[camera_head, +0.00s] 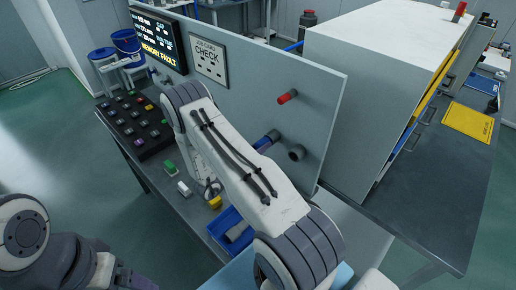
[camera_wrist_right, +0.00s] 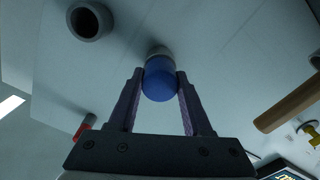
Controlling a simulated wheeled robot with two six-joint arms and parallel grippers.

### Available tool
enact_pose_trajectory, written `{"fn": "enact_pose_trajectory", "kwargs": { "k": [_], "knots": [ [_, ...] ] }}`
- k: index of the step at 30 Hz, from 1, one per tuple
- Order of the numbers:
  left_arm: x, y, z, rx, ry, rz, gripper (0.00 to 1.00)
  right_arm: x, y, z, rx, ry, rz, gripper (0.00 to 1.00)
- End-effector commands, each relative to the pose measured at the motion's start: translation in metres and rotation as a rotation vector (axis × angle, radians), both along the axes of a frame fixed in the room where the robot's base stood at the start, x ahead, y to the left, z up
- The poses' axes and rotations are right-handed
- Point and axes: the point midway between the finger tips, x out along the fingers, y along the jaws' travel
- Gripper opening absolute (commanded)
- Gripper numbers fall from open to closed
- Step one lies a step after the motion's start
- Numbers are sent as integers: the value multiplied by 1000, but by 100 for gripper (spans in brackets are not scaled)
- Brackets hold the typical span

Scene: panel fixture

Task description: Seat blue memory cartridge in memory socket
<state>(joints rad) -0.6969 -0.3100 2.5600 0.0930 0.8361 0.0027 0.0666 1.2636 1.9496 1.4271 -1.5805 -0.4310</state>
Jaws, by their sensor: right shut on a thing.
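The blue memory cartridge (camera_head: 264,143) is at the upright grey panel (camera_head: 318,105), partly behind my right arm in the head view. In the right wrist view, my right gripper (camera_wrist_right: 160,75) is shut on the blue cartridge (camera_wrist_right: 159,86), one finger on each side. The cartridge's far end points at the panel, where a grey ring-like part (camera_wrist_right: 157,52) shows. How deep it sits in a socket is hidden. A dark open round socket (camera_head: 296,152) is beside it, also in the wrist view (camera_wrist_right: 89,20). At the lower left, a purple part (camera_head: 140,281) of my left gripper barely shows.
A red-tipped peg (camera_head: 287,97) sticks out of the panel above. The display (camera_head: 158,42) reads MEMORY FAULT. A button box (camera_head: 136,122), small green, white and yellow pieces, and a blue bin (camera_head: 226,222) are on the bench. A large grey cabinet (camera_head: 350,75) stands right.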

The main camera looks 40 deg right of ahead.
Motion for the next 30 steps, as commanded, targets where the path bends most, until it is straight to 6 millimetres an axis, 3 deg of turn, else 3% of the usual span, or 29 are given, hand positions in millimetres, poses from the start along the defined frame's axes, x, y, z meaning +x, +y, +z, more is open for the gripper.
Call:
{"fn": "enact_pose_trajectory", "kwargs": {
  "k": [8,9,12,23,30],
  "knots": [
    [0,0,-1,0,0,0,85,1,-6,0,-1,-1,0,0],
    [0,0,-1,0,0,0,85,1,-7,0,-1,-1,0,53],
    [0,0,0,0,0,0,85,1,-7,0,-1,-1,0,84],
    [0,0,-3,0,0,0,85,1,-2,-1,1,0,3,84],
    [0,0,-21,0,0,-1,85,-1,37,-4,-1,-1,7,84]
  ]
}}
